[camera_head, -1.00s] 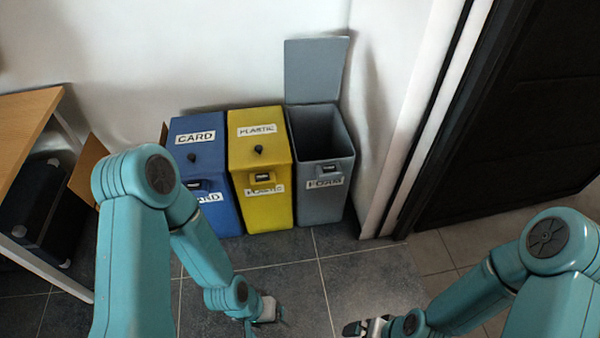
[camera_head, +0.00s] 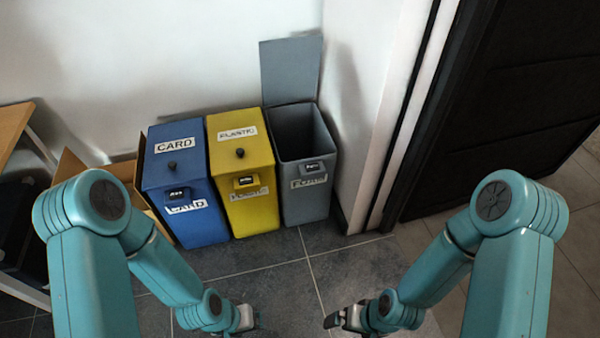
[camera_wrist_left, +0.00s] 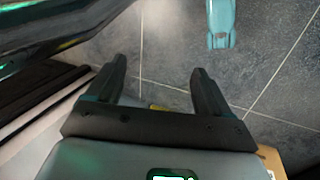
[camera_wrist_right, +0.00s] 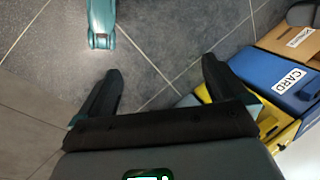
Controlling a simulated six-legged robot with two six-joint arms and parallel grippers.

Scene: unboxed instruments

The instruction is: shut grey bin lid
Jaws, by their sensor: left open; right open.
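The grey bin (camera_head: 306,185) stands at the right end of a row of bins against the wall in the head view. Its grey lid (camera_head: 290,70) is raised upright behind the opening, so the dark inside shows. My left gripper (camera_head: 256,318) is open and empty, low in front of the bins; its spread fingers show in the left wrist view (camera_wrist_left: 158,85). My right gripper (camera_head: 330,320) is open and empty, also low and in front, apart from the grey bin. Its spread fingers show in the right wrist view (camera_wrist_right: 160,80).
The yellow bin (camera_head: 245,180) and blue bin (camera_head: 190,215), both with closed lids, stand left of the grey bin. A cardboard box (camera_head: 70,163) and a wooden table (camera_head: 12,122) are farther left. A dark door (camera_head: 500,110) is at right. Tiled floor in front is clear.

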